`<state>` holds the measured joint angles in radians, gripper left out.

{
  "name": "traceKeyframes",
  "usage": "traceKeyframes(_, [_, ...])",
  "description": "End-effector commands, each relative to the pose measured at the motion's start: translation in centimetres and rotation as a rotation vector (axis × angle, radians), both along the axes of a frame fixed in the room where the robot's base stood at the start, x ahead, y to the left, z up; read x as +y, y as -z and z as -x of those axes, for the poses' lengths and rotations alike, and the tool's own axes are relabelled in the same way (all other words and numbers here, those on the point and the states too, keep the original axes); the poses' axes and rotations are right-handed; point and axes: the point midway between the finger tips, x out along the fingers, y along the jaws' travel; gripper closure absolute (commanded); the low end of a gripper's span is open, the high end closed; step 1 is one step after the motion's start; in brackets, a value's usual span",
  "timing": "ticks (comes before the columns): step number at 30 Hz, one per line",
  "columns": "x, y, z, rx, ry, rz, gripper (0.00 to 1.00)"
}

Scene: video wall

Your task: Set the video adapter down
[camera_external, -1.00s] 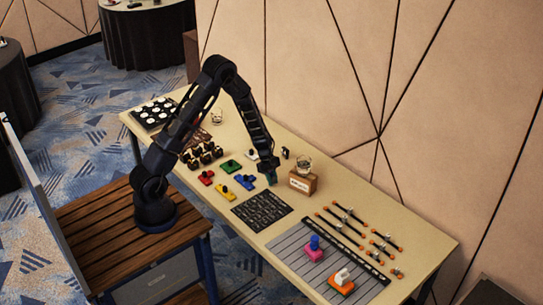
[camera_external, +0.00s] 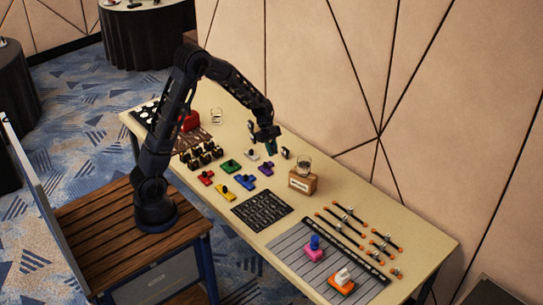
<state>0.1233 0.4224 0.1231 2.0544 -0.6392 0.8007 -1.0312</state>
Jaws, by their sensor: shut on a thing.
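My gripper (camera_external: 269,145) is above the table's far half, near the wall side, pointing down. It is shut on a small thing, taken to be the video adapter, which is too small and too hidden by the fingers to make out. Below it on the table lie a purple piece (camera_external: 266,169) and a white piece (camera_external: 251,156). A small dark upright item (camera_external: 285,153) stands just right of the gripper.
A wooden box (camera_external: 303,184) with a glass (camera_external: 304,164) stands right of the gripper. A black grid mat (camera_external: 262,209) lies in front. Orange-ended rods (camera_external: 342,227) lie right.

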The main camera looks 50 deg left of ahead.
Motion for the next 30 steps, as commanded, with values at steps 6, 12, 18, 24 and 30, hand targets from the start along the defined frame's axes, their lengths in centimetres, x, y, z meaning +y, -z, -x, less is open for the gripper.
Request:
traceKeyframes(6, [-0.2,-1.1,-2.2,-0.001,-0.006,0.001,1.0])
traceKeyframes(12, [-0.5,-1.3,-8.7,-0.002,-0.024,0.003,1.0])
traceKeyframes(18, [-1.1,-1.4,-15.7,-0.002,-0.043,0.004,1.0])
traceKeyframes(24, [-1.6,-1.3,-21.0,-0.001,-0.058,0.001,1.0])
traceKeyframes(30, [-1.9,-1.2,-23.6,0.001,-0.065,-0.001,1.0])
